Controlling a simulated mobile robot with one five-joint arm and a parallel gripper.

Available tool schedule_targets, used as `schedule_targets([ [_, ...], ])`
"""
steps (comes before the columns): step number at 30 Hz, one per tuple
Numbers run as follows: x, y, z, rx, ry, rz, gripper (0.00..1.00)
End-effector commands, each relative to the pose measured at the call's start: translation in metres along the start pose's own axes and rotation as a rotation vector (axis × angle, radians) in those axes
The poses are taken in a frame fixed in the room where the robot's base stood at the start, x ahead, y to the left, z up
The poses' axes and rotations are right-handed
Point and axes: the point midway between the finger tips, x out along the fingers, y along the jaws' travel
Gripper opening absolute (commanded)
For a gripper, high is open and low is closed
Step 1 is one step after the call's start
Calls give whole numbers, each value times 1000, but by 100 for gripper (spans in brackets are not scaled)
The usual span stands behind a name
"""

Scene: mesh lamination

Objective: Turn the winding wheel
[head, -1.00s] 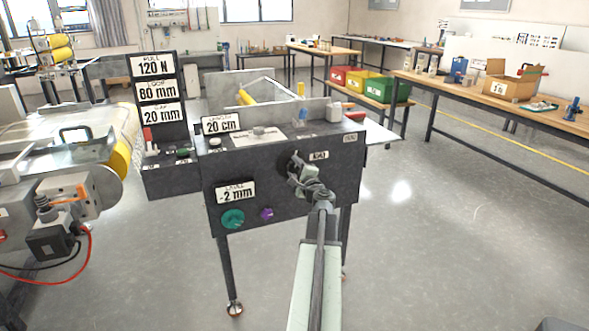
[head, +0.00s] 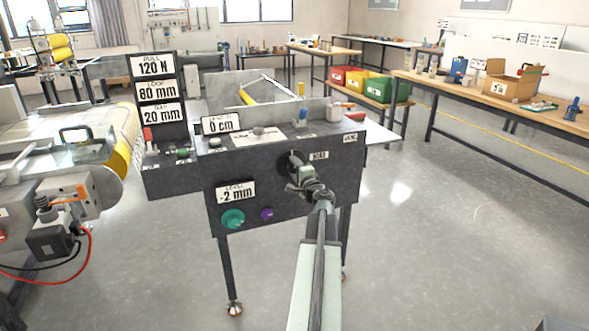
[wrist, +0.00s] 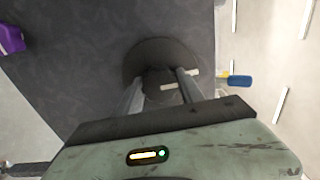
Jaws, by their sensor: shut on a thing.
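The winding wheel (head: 284,161) is a dark round disc on the front panel of the dark cabinet (head: 335,185). My gripper (head: 298,174) reaches it from the front and covers much of it. In the wrist view the wheel (wrist: 150,49) is straight ahead, and both fingers of my gripper (wrist: 160,80) are shut on its middle part. The exact grip on it is hard to make out. A white display (head: 221,124) on the cabinet reads 0 cm.
A green knob (head: 233,218) and a purple knob (head: 267,213) sit low on the panel, left of my arm. A sign column (head: 158,95) stands at the left. A roller machine (head: 60,150) is farther left.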

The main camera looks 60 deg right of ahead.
Motion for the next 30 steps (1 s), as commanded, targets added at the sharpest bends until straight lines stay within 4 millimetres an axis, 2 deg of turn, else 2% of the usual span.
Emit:
schedule_targets([
  [4,0,0,1,-3,-2,1,4],
  [5,0,0,1,-3,-2,1,53],
  [6,0,0,1,-3,-2,0,64],
  [7,0,0,0,-2,-2,0,66],
  [15,0,0,0,-1,-1,0,66],
  [19,-7,0,0,0,0,0,66],
  [23,-27,0,1,0,0,0,66],
  [30,-73,0,1,-1,1,0,66],
])
